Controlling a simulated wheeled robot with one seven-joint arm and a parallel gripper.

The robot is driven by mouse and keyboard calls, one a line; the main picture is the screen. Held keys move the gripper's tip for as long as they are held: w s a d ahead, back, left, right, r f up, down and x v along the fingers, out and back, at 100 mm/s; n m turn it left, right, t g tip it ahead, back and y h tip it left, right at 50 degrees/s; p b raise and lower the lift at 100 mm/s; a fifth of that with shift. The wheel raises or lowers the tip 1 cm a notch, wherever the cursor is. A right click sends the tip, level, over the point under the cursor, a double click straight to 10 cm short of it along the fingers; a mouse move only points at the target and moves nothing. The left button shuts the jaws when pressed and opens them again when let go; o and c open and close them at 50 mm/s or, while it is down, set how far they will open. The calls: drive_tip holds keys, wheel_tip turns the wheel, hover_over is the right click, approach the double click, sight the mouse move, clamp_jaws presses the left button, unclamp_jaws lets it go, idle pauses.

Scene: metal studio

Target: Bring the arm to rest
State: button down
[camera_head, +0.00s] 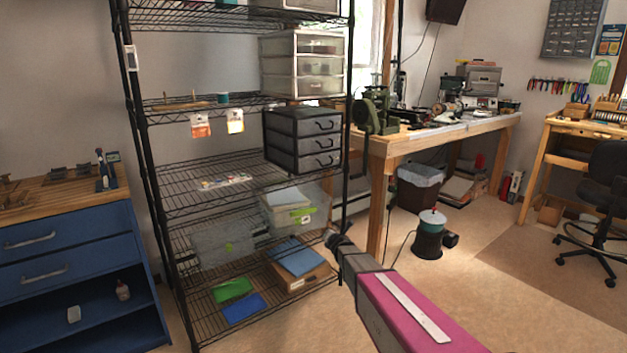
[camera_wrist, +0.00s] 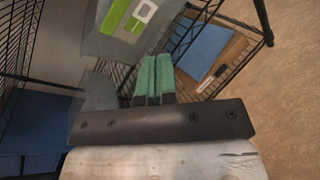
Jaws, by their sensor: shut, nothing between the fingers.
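My gripper (camera_wrist: 153,75) shows in the wrist view with its two green fingers shut side by side and nothing between them. Beyond the fingers are the rack's wire shelves and the floor. In the head view my arm reaches in from the bottom right, with a pink link and a dark end near the lower right front of the black wire rack (camera_head: 180,212). The fingers cannot be made out clearly in that view.
The rack holds a grey drawer unit (camera_head: 303,140), a clear bin (camera_head: 222,242) and a cardboard box (camera_head: 299,277). A blue cabinet (camera_head: 72,228) stands left, a wooden workbench (camera_head: 440,137) right.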

drive_tip(key=s+d+f+m+g+h, duration=0.1)
drive_tip(key=s+d+m+g+h, duration=0.2)
drive_tip(key=s+d+m, duration=0.45)
drive_tip(key=s+d+m+g+h, duration=0.3)
drive_tip(key=s+d+m+g, duration=0.1)
drive_tip(key=s+m, duration=0.6)
drive_tip(key=s+m+g+y, duration=0.2)
drive_tip(key=s+m+g, duration=0.6)
drive_tip(key=s+m, duration=0.6)
drive_tip(key=s, duration=0.8)
drive_tip(key=shift+s+d+r, duration=0.35)
drive_tip(key=shift+s+d, duration=0.05)
